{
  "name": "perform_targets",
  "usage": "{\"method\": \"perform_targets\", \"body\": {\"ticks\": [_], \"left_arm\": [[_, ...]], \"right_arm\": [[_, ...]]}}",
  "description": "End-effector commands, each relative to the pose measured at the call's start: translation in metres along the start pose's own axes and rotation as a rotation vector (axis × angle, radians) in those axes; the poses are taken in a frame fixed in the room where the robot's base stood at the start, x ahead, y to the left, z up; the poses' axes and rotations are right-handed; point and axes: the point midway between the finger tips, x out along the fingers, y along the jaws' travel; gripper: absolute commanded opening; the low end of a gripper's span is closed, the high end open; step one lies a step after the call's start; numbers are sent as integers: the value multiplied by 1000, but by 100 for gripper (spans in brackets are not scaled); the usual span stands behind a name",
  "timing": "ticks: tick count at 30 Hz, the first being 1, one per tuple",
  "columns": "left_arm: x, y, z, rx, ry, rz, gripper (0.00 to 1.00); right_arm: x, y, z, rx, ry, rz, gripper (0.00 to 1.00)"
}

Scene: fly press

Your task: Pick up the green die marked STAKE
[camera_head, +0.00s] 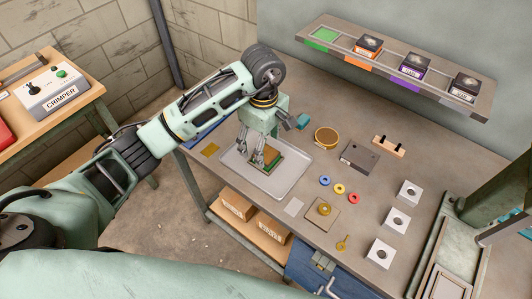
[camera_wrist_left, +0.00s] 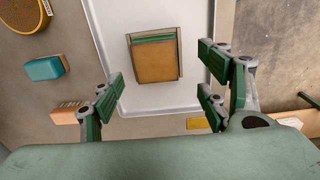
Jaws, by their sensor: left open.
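A squarish block with a brown top and a green edge (camera_head: 271,163) lies on the pale metal tray (camera_head: 290,186) on the bench. It looks like the green die, though no STAKE lettering is readable. In the left wrist view the block (camera_wrist_left: 155,60) shows its green band on the far side. My left gripper (camera_head: 258,158) points down over the tray, close to the block. In the wrist view its fingers (camera_wrist_left: 162,84) are spread wide and empty, with the block ahead between their lines. I cannot tell the exact height gap. My right gripper is in neither view.
A wall shelf (camera_head: 400,68) holds orange, purple and dark-labelled dies beside an empty green-marked spot (camera_head: 325,35). The bench holds a round tan-topped container (camera_head: 327,137), a dark plate (camera_head: 359,157), coloured rings and white blocks (camera_head: 397,219). A press frame stands at right.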

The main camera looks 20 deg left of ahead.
Motion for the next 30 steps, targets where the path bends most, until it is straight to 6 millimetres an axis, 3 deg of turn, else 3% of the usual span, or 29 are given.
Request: {"method": "perform_targets", "body": {"ticks": [1,4,7,12,16,30], "left_arm": [[4,0,4,1,-5,-5,69],[19,0,6,0,-5,-6,69],[32,1,6,-1,-4,-3,69],[38,2,5,0,-2,1,69],[38,2,5,0,-2,1,69],[38,2,5,0,-2,1,28]], "right_arm": [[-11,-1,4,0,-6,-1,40],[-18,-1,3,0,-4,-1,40],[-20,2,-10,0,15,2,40],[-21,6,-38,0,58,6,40],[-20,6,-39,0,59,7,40],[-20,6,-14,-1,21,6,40]]}}
